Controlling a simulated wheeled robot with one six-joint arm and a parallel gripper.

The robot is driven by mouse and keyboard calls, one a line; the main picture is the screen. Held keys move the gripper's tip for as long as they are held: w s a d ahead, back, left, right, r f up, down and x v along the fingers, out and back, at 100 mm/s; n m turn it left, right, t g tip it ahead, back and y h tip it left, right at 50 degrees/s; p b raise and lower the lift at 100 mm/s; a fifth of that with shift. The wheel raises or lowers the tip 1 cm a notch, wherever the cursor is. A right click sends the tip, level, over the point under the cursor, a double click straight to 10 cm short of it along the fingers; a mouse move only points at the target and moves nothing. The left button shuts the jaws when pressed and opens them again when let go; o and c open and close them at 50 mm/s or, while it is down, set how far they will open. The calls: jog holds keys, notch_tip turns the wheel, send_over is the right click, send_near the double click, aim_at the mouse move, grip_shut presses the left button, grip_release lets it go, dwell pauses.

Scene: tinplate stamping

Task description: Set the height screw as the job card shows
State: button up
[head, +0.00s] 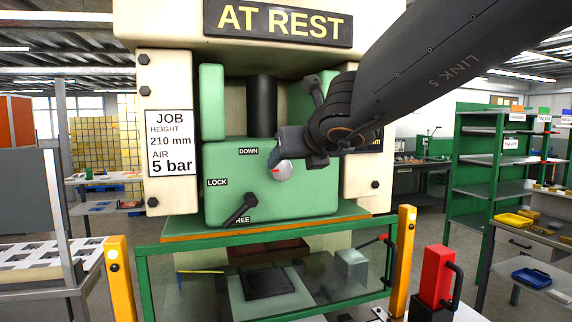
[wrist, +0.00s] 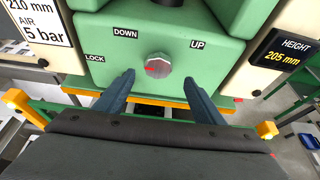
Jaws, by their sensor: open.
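The job card (head: 171,144) on the press's left column reads height 210 mm, air 5 bar. It also shows partly in the wrist view (wrist: 38,22). The height display (wrist: 284,47) on the right column reads 205 mm. The height screw (wrist: 158,66) is a grey knob with a red mark pointing left, between the DOWN and UP labels. In the head view the screw (head: 283,173) sits just below my gripper (head: 282,147). My gripper is open; its two fingers stand either side of the screw in the wrist view, apart from it. The black lock lever (head: 239,210) points down-left towards the partly hidden FREE label.
A green-framed guard (head: 264,236) stands below the press head, with yellow posts (head: 119,278) either side. A red block with a black handle (head: 437,275) is at the right. The AT REST sign (head: 278,22) is above. My arm hides most of the display in the head view.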

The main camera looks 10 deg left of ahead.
aim_at(282, 169)
jog(key=b+x, duration=0.2)
jog(key=x, duration=0.5)
jog(key=shift+w+a+f+b, duration=0.2)
jog(key=shift+a+b, duration=0.1)
jog(key=shift+a, duration=0.1)
jog(key=shift+r, duration=0.1)
jog(key=c, duration=1)
